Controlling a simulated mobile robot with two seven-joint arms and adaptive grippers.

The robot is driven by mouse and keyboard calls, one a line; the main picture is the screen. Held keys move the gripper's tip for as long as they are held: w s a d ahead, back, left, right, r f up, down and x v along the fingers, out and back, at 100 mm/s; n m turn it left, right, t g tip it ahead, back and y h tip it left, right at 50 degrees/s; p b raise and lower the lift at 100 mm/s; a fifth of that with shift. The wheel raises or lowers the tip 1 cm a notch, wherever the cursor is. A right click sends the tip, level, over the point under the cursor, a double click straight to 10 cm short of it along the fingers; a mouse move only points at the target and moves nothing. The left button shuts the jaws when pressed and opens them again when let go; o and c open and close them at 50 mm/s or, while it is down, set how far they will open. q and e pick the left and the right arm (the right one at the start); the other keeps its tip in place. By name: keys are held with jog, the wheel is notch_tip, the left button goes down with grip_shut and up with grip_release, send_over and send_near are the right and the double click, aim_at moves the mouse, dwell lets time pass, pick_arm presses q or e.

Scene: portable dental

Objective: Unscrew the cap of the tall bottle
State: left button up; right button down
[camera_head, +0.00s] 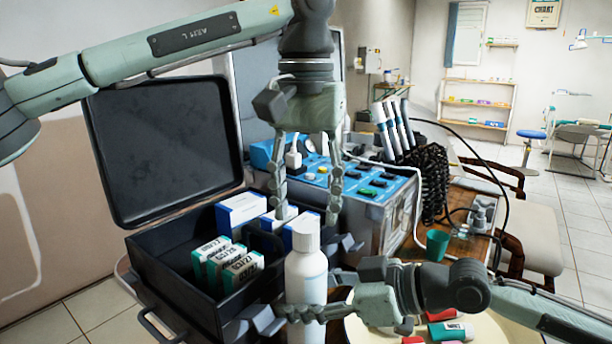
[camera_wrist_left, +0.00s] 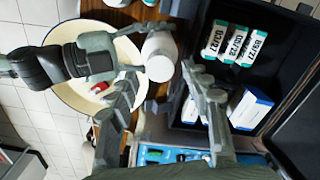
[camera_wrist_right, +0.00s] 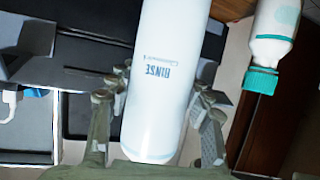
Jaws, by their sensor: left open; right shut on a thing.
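The tall white bottle (camera_head: 306,277) stands upright at the front, with its white cap (camera_head: 306,232) on top. Its blue RINSE label shows in the right wrist view (camera_wrist_right: 165,85). My right gripper (camera_head: 305,314) is shut on the bottle's body, one finger on each side below the cap. My left gripper (camera_head: 307,205) points down above the bottle, open and empty. In the left wrist view the cap (camera_wrist_left: 160,55) lies beyond and between the spread fingertips, seemingly not touched.
An open black case (camera_head: 180,290) with several boxes (camera_head: 240,268) stands left of the bottle. A blue-topped dental unit (camera_head: 370,185) is behind. A green cup (camera_head: 437,244) and a cream basin (camera_head: 362,334) are at right. A teal-capped bottle (camera_wrist_right: 275,35) shows in the right wrist view.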

aim_at(306, 226)
pick_arm(q)
jog(key=shift+f, duration=1.85)
